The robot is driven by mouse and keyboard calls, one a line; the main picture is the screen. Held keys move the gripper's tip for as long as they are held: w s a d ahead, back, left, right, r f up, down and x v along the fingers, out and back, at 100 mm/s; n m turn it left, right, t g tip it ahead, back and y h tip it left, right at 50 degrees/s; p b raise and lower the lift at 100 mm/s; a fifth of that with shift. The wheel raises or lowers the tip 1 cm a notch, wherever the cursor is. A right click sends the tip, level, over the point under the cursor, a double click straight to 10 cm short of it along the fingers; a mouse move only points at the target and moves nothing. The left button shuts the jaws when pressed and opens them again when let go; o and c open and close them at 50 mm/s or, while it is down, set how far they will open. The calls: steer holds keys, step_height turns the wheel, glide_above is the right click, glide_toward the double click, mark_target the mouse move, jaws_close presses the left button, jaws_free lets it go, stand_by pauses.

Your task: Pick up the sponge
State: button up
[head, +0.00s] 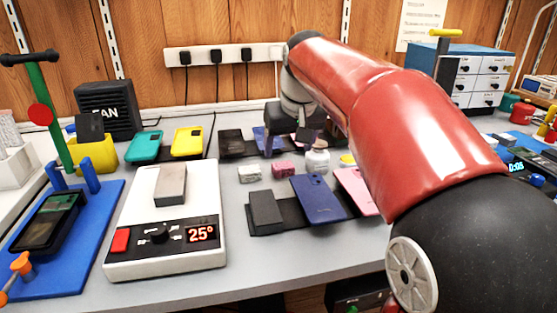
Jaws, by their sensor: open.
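Two small blocks stand mid-table: a pink block (284,169) and a pale grey speckled block (249,173). Either could be the sponge; I cannot tell which at this size. A yellow item (347,159) to their right is partly hidden by my arm. My gripper (287,147) is open and points down behind the pink block, near the phones at the back. Nothing shows clearly between its fingers, and part of it is hidden behind my red arm.
A small white jar (317,161) stands right of the pink block. Dark blue (318,196) and pink (358,190) phones lie in front. Bare table shows at the front.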

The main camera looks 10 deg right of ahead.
mark_target(283, 165)
steer(key=shift+w+f, duration=0.2)
steer(key=shift+w, duration=0.2)
steer(key=x, duration=0.7)
steer(key=shift+w, duration=0.15)
steer(key=c, duration=1.1)
steer(key=shift+r, duration=0.1)
step_height(283, 165, up, 20)
steer(key=shift+f+p, duration=0.1)
steer(key=shift+p, duration=0.85)
steer(key=o, duration=0.3)
steer(key=shift+c, duration=0.9)
